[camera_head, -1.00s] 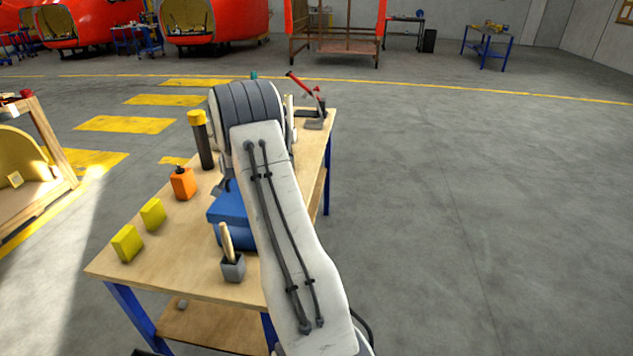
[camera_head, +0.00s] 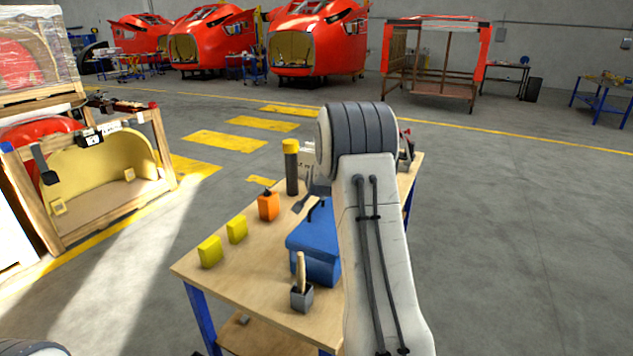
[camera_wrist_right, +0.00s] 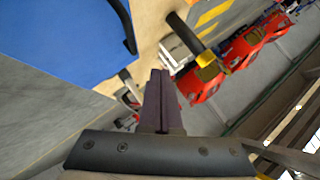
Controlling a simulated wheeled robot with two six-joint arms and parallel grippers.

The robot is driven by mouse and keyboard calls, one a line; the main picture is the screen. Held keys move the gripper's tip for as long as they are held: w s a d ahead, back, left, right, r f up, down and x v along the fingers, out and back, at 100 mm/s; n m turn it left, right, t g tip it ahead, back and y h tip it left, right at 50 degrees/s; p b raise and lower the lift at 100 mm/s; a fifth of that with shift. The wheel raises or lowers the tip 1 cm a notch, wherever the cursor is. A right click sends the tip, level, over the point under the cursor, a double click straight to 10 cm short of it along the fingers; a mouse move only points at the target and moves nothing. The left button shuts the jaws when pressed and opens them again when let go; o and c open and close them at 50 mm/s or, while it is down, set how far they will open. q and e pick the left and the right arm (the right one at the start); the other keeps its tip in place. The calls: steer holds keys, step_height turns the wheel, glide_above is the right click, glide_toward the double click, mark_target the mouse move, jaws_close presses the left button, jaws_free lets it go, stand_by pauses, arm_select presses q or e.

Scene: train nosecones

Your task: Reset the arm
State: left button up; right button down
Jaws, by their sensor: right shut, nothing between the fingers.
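My right arm (camera_head: 375,240) reaches up over the workbench (camera_head: 240,255) from the lower right in the head view. Its gripper is mostly hidden behind the arm there. In the right wrist view my right gripper (camera_wrist_right: 158,80) is shut, with its fingers together and nothing between them. A blue toolbox (camera_head: 316,247) with a dark handle sits on the bench beside the arm and also fills the upper left of the right wrist view (camera_wrist_right: 60,35). My left gripper is not in view.
A wooden crate frame (camera_head: 165,150) is at left. Red nosecones (camera_head: 320,45) stand behind. Floor at right is clear.

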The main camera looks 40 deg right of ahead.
steer(key=s+a+r, duration=0.3)
steer(key=a+r, duration=0.1)
steer(key=r, duration=0.1)
steer(key=s+a+n+y, duration=0.1)
steer(key=a+n+y, duration=0.35)
steer(key=a, duration=1.25)
steer(key=s+a+f+n+g+y, duration=0.1)
steer(key=s+a+n+g+y, duration=0.1)
steer(key=s+a+n, duration=0.45)
steer(key=s+a+f+n+g+y, duration=0.15)
steer(key=s+a, duration=0.25)
steer(key=a, duration=0.6)
steer(key=s+a+f+n+g, duration=0.1)
steer(key=s+a+n+g, duration=0.2)
steer(key=s, duration=0.5)
steer(key=s+a+f+n+g, duration=0.1)
steer(key=s+a+n, duration=0.2)
steer(key=s+a, duration=0.4)
steer(key=s+d+n+g, duration=0.1)
steer(key=s+n, duration=0.1)
steer(key=s, duration=0.4)
steer(key=s+d+f+n+g+h, duration=0.1)
steer(key=s+n, duration=0.2)
steer(key=s, duration=0.3)
steer(key=shift+s+d, duration=0.25)
steer(key=shift+a+g, duration=0.1)
steer(key=shift+g, duration=0.15)
